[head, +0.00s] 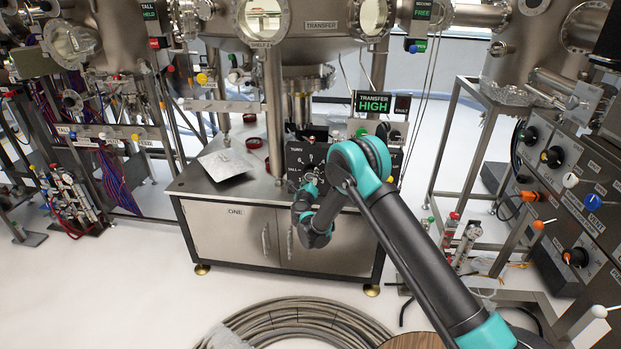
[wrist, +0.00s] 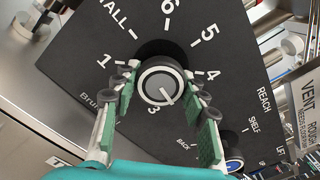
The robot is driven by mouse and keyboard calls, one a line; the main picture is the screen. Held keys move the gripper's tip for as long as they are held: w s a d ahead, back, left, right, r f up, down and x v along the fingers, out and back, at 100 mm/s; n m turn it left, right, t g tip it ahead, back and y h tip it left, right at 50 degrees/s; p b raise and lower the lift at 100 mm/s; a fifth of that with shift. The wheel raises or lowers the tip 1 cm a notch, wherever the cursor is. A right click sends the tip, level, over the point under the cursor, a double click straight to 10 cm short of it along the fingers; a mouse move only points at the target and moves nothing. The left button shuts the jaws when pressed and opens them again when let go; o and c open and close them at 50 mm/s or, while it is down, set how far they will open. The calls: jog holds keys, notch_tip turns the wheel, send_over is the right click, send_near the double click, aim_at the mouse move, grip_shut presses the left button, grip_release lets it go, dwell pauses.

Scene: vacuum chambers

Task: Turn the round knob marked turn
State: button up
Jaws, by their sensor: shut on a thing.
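The round knob (wrist: 153,79) shows in the wrist view on a black panel (wrist: 85,45) with printed numbers around it. My gripper (wrist: 163,82) is shut on the knob, with one finger on each side. In the head view the panel (head: 296,157), lettered TURN at its top left, stands on the steel cabinet. My gripper (head: 311,188) is in front of it there, and the knob is hard to make out.
A blue button (wrist: 233,165) sits low on the panel in the wrist view. A steel cabinet marked ONE (head: 235,232) is below. A coiled hose (head: 285,318) lies on the floor in front. A rack of knobs and levers (head: 575,190) stands at the right.

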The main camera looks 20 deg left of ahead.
jog(key=shift+n, duration=0.5)
jog(key=o, duration=1.2)
jog(key=v, duration=1.2)
